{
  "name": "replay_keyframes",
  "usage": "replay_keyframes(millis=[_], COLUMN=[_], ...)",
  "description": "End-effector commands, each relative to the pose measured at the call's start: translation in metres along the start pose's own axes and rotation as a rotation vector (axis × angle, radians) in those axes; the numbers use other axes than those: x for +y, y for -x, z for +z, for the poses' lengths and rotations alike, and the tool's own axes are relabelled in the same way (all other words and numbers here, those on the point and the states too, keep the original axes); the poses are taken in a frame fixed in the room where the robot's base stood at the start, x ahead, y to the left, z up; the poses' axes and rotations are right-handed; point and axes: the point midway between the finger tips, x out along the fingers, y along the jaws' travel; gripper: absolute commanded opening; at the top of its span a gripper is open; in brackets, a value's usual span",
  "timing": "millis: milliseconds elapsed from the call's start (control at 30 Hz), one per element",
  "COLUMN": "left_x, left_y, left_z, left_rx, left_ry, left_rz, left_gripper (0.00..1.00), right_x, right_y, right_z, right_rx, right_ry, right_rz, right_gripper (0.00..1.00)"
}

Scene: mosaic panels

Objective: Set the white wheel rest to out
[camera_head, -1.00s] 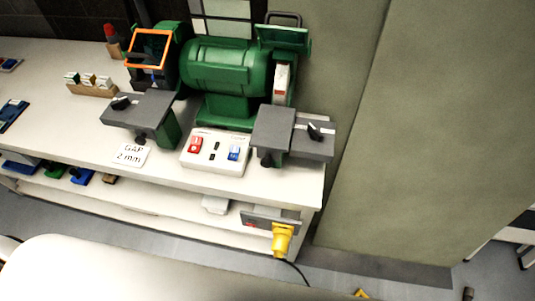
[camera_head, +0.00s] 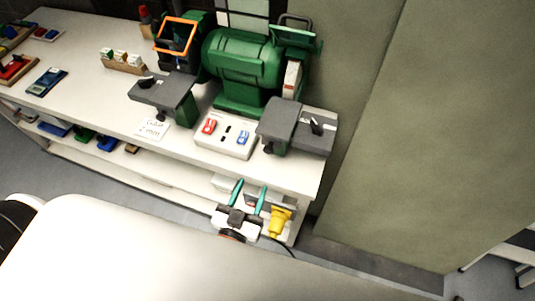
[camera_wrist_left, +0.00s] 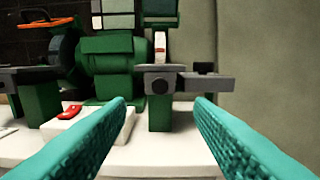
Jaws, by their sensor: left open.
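The white wheel (camera_head: 292,78) shows at the right end of the green bench grinder (camera_head: 238,62). In front of it is the white wheel rest (camera_head: 278,119), a dark grey plate on a green post. A narrower grey part with a black lever (camera_head: 316,127) extends to its right, and a black knob shows below. My left gripper (camera_head: 251,185) is open and empty, below and in front of the rest, near the bench's front edge. In the left wrist view the rest (camera_wrist_left: 180,76) appears ahead, beyond and between the teal fingers (camera_wrist_left: 160,103), not touched. My right gripper is not seen.
A white switch box (camera_head: 225,141) with red and blue switches stands left of the rest. A gap label (camera_head: 153,128) lies below the left rest (camera_head: 160,90). A yellow plug (camera_head: 279,220) hangs under the bench beside my gripper. A greenish wall panel (camera_head: 430,130) stands at the right.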

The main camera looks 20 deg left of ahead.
Motion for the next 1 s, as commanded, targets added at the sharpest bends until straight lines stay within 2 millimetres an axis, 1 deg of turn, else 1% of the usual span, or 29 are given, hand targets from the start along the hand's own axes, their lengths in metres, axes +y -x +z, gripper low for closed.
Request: replay_keyframes(millis=[233, 400, 500, 600, 700, 1000], left_x=[0.0, -0.001, -0.001, -0.001, -0.001, -0.001], left_y=[-0.048, -0.081, -0.095, -0.105, -0.11, -0.112], left_z=[0.003, 0.002, 0.001, 0.0, -0.001, -0.002], left_rx=[-0.002, 0.0, 0.0, 0.001, 0.002, 0.003], left_ry=[0.001, 0.0, 0.0, 0.0, 0.0, 0.0], left_rz=[-0.001, -0.002, -0.002, -0.002, -0.003, -0.003], left_gripper=[0.48, 0.48, 0.48, 0.48, 0.48, 0.48], right_x=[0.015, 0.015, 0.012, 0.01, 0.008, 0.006], right_y=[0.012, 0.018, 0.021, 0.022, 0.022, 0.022], right_z=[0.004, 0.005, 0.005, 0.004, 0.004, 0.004], right_rx=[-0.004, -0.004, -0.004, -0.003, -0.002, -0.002], right_ry=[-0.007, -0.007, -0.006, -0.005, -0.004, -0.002], right_rz=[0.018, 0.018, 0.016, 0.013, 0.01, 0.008], right_gripper=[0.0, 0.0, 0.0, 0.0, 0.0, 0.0])
